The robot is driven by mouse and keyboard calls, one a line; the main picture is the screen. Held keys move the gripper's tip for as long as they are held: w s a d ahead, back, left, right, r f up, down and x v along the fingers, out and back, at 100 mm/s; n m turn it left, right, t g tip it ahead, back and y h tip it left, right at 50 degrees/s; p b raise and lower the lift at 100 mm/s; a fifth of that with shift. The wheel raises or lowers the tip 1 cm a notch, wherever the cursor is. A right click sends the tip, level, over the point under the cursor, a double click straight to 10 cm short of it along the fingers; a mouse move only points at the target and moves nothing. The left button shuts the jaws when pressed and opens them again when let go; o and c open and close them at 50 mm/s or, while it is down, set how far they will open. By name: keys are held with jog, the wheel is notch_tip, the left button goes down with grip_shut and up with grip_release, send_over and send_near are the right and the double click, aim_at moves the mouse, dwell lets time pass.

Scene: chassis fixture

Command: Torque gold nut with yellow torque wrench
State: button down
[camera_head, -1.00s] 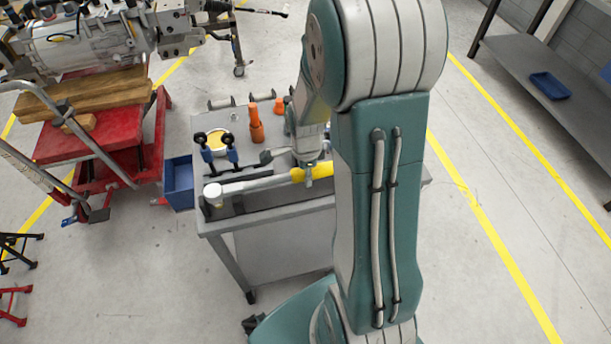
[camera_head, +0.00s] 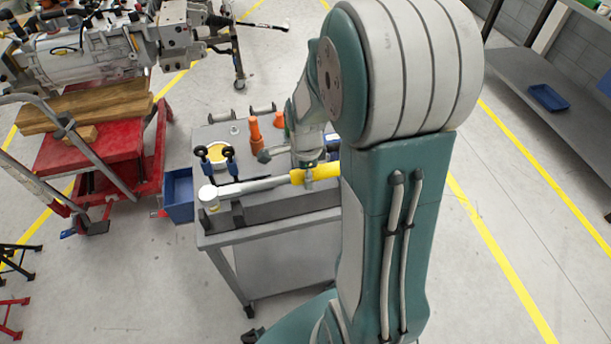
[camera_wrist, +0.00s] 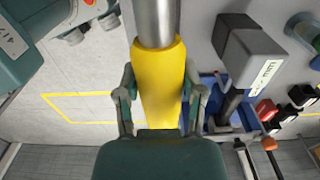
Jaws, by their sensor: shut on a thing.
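The yellow torque wrench lies nearly level across the front of the grey bench, its yellow grip (camera_head: 325,170) at the right and its pale head (camera_head: 208,194) at the left. My gripper (camera_head: 308,174) is shut around the yellow grip. In the wrist view, the fingers of my gripper (camera_wrist: 160,105) stand on both sides of the yellow grip (camera_wrist: 160,70), and the steel shaft runs up out of view. A small yellowish spot shows just below the wrench head; I cannot tell if it is the gold nut or whether the head is seated on it.
A round yellow-topped part (camera_head: 217,154) with blue-and-black handles and orange tools (camera_head: 254,132) stand on the bench behind the wrench. A blue bin (camera_head: 178,193) hangs at its left. A red cart (camera_head: 88,160) stands further left. Grey-headed tools (camera_wrist: 252,62) are right of the grip in the wrist view.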

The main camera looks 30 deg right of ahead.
jog(key=shift+r, duration=0.1)
jog(key=shift+r, duration=3.95)
